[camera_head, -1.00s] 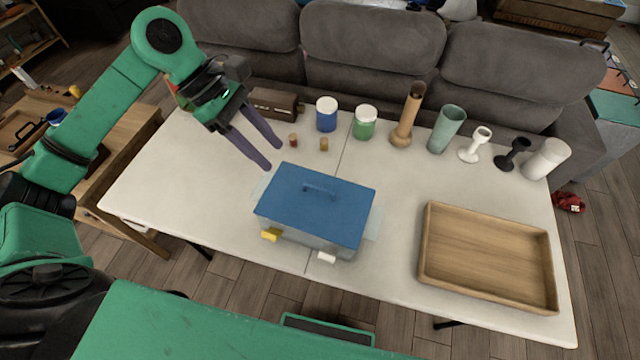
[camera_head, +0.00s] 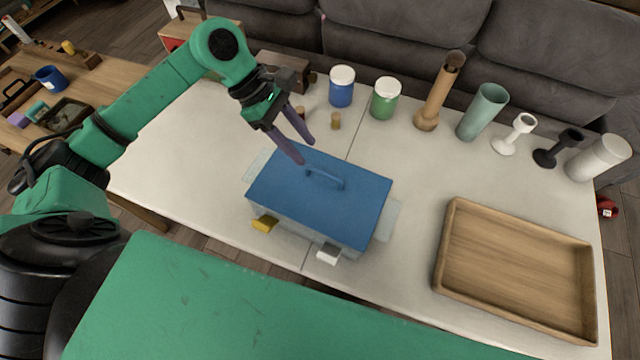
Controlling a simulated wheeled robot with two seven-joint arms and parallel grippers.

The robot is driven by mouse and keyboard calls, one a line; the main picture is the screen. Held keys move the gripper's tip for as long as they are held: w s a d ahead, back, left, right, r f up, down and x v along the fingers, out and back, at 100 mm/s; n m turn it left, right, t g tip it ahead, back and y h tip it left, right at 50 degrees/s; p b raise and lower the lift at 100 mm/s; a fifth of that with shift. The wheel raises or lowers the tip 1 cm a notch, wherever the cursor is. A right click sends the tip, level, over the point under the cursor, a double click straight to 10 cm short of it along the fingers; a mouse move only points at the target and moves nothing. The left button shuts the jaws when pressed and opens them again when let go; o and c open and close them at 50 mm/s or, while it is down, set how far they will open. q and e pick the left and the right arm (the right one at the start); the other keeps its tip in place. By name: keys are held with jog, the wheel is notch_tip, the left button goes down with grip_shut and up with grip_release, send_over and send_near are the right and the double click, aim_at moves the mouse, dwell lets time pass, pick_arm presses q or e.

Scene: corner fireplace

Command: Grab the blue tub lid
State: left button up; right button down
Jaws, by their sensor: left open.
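The blue tub lid (camera_head: 345,205) lies flat on top of a clear tub (camera_head: 300,232) on the white table. A raised blue handle (camera_head: 325,178) runs across the middle of the lid. My left gripper (camera_head: 306,151) is open and empty, with its two dark fingers pointing down over the lid's far left edge, a little short of the handle. I cannot tell whether the fingertips touch the lid. My right gripper is not in view.
A wooden tray (camera_head: 515,265) lies at the table's right. A blue jar (camera_head: 341,88), a green jar (camera_head: 385,99), a wooden vase (camera_head: 437,95), a teal cup (camera_head: 482,112) and a white cylinder (camera_head: 598,158) line the back. The table's left part is clear.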

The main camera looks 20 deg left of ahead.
aim_at(321, 171)
pick_arm(q)
jog(key=p+x, duration=0.3)
jog(key=x, duration=0.5)
jog(key=shift+d+f+p, duration=0.15)
jog(key=shift+f+p, duration=0.2)
jog(key=shift+d+f, duration=0.1)
jog(key=shift+f, duration=0.2)
grip_shut()
